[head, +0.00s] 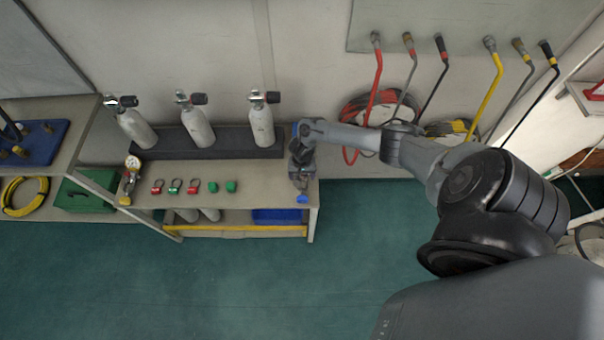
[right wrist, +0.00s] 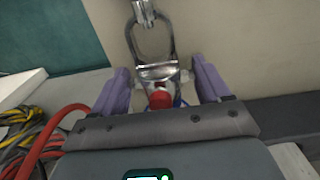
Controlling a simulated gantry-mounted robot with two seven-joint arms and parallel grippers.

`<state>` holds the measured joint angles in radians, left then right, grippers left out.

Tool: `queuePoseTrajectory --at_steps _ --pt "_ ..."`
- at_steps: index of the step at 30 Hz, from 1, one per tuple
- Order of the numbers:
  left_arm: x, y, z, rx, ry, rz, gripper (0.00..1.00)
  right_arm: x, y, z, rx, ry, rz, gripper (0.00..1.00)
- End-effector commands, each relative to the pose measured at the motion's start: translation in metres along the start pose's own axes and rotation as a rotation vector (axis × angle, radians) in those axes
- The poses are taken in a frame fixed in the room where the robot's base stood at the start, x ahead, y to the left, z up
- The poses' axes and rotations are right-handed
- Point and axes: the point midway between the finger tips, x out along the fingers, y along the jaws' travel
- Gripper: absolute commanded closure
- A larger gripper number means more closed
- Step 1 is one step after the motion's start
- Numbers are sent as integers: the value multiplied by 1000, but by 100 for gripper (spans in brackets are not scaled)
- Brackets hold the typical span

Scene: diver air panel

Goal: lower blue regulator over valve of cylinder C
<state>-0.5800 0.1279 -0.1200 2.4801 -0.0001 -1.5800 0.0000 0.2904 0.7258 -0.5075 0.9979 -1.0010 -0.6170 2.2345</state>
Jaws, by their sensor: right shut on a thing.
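Three pale grey cylinders with dark-knobbed valves stand in a row at the back of the bench: left (head: 138,130), middle (head: 197,124) and right (head: 262,124). No letters are readable, so I cannot tell which is cylinder C. My right gripper (head: 300,178) is at the bench's right end, right of and in front of the right cylinder. A blue part (head: 302,199) shows below the gripper in the head view. My left gripper is out of view.
A gauge assembly (head: 132,163) lies at the bench's left end. Several small red and green fittings (head: 193,186) line the bench front. Hoses (head: 370,105) hang on the wall at right. The bench (head: 265,190) is clear between the fittings and my gripper.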

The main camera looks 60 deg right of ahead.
Motion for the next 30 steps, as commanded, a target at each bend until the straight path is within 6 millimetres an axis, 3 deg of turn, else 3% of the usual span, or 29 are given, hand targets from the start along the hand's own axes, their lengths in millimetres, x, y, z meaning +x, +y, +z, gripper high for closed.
queuePoseTrajectory --at_steps 30 --pt "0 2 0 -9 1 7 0 6 -1 0 1 0 -2 81"
